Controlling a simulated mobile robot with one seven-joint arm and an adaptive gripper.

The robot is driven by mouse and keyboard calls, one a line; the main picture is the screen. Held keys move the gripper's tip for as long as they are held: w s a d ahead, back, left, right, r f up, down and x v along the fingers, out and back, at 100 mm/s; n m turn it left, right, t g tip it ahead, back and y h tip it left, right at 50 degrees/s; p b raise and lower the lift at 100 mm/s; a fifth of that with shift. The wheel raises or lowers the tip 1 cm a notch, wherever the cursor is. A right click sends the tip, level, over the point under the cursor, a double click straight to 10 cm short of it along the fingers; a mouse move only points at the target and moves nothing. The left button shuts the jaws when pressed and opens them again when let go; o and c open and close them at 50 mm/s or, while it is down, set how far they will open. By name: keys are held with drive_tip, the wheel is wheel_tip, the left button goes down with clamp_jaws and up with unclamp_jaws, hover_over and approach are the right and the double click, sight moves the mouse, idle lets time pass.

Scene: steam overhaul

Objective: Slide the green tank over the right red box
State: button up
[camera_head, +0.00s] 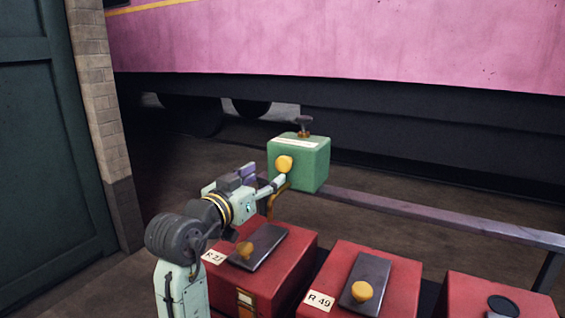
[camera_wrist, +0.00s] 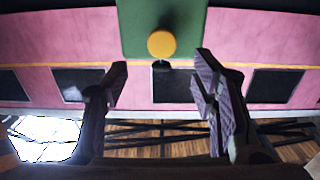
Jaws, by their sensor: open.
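The green tank (camera_head: 305,165) sits on the metal rail beyond the red boxes, behind the left one. A yellow knob (camera_head: 284,164) is on its near side. The right red box (camera_head: 457,286) is at the lower right, partly cut off by the frame edge. My gripper (camera_head: 281,183) is in front of the tank, close to the knob. In the wrist view my gripper (camera_wrist: 161,72) is open and empty. There the tank (camera_wrist: 190,22) is at the top, with the knob (camera_wrist: 161,44) ahead between the fingers.
The left red box (camera_head: 285,268), labelled R 23, stands below my arm. The middle red box (camera_head: 399,279), labelled R 49, stands beside it. Both have dark plates and yellow knobs on top. The rail (camera_head: 430,212) runs right from the tank and looks clear.

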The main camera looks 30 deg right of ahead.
sight(282, 164)
drive_tip(key=p+x, duration=0.2)
drive_tip(key=x, duration=0.8)
drive_tip(key=shift+w+p, duration=0.2)
drive_tip(key=shift+p, duration=0.15)
drive_tip(key=shift+c, duration=0.2)
clamp_jaws()
